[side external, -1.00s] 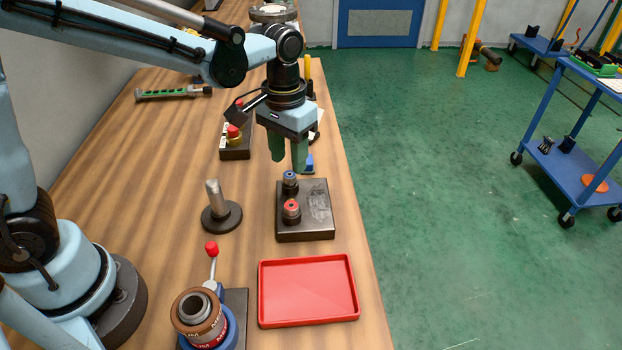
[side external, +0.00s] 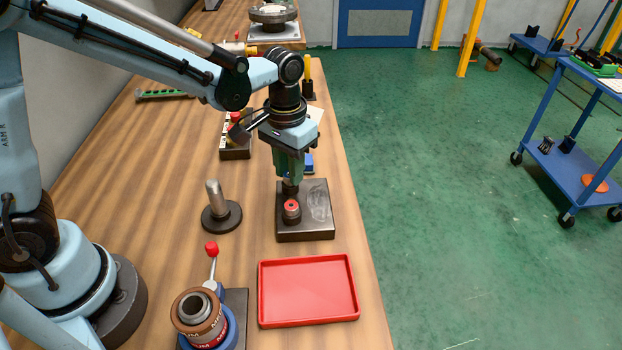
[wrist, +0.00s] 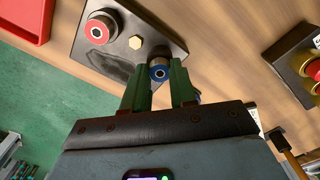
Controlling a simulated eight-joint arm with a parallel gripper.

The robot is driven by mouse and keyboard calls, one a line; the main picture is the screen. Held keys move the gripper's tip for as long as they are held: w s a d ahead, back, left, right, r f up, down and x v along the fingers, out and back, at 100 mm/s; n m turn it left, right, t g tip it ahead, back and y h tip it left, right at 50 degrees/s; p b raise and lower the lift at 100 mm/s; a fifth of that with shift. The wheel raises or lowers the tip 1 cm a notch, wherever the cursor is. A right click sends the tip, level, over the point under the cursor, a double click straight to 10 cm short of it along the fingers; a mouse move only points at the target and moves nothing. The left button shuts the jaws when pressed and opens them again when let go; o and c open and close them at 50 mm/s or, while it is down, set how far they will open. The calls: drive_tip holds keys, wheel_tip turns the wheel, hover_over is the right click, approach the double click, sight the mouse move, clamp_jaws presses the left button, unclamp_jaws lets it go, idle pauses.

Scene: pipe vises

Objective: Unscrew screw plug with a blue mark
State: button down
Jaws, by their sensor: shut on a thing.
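The screw plug with the blue mark (wrist: 160,72) sits on a dark metal block (side external: 318,205), at the block's far left corner in the side view. My gripper (side external: 290,182) points down over it, and its green fingers are shut on it. In the wrist view my gripper (wrist: 160,85) has one finger on each side of the plug. In the side view the fingers hide most of this plug. A second plug with a red mark (side external: 291,207) stands on the same block, nearer the camera; it also shows in the wrist view (wrist: 99,30).
An empty red tray (side external: 308,290) lies in front of the block. A grey post on a round base (side external: 218,208) stands to the left. A vise with a red-knobbed lever (side external: 205,315) is at the front left. A button box (side external: 236,140) sits behind.

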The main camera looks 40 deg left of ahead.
drive_tip(key=c, duration=1.4)
unclamp_jaws()
clamp_jaws()
drive_tip(key=n, duration=0.3)
drive_tip(key=shift+n, duration=0.3)
drive_tip(key=shift+c, duration=0.5)
unclamp_jaws()
clamp_jaws()
